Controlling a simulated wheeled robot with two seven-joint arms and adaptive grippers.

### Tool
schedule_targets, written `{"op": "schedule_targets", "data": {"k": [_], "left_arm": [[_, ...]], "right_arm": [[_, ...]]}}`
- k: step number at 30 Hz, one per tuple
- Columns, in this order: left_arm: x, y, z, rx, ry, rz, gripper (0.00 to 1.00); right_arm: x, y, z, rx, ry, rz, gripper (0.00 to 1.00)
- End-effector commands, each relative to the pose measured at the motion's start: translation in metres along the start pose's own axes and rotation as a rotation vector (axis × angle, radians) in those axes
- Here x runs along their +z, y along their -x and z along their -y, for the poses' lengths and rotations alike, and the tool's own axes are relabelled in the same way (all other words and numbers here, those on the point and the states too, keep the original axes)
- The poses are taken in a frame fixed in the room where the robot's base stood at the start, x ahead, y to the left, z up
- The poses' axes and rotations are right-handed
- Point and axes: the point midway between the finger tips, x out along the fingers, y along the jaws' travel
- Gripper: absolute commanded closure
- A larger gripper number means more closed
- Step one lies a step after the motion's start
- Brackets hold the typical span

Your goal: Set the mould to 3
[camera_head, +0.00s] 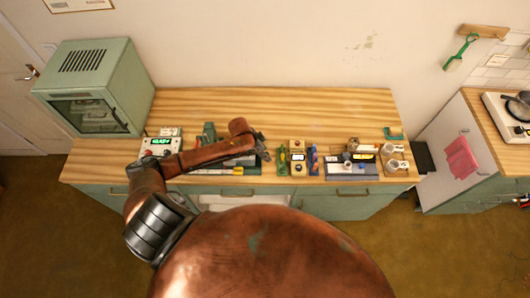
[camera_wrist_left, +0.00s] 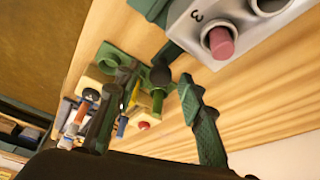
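In the left wrist view a light grey block (camera_wrist_left: 265,38) with a printed 3 fills the upper right. It has round sockets, and a pink-red peg (camera_wrist_left: 221,42) stands in one. A dark bar with a round end (camera_wrist_left: 161,75) lies beside the block, between the fingertips in the picture; I cannot tell whether they touch it. I cannot tell for certain which part is the mould. My left gripper (camera_wrist_left: 157,82) is open, its two dark fingers apart. In the head view my left gripper (camera_head: 262,148) is over the middle of the table, partly hiding things below. My right gripper is not in view.
The wooden table (camera_head: 270,103) is bare along its back. A green cabinet (camera_head: 95,88) stands at the left, a box with a lit display (camera_head: 160,142) beside it. A small display unit (camera_head: 298,158) and a grey tray (camera_head: 350,172) stand to the right of my gripper.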

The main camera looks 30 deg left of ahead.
Motion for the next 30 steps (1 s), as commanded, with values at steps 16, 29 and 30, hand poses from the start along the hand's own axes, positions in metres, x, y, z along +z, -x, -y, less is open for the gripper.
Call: {"op": "schedule_targets", "data": {"k": [16, 29, 30], "left_arm": [[-0.0002, -0.0004, 0.0001, -0.001, 0.000, 0.000, 0.84], [-0.0002, -0.0004, 0.0000, 0.000, 0.000, 0.000, 1.00], [-0.0002, -0.0004, 0.0000, 0.000, 0.000, 0.000, 1.00]], "right_arm": [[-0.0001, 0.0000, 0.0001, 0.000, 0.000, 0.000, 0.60], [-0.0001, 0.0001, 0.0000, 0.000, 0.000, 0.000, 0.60], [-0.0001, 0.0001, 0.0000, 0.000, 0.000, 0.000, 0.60]]}}
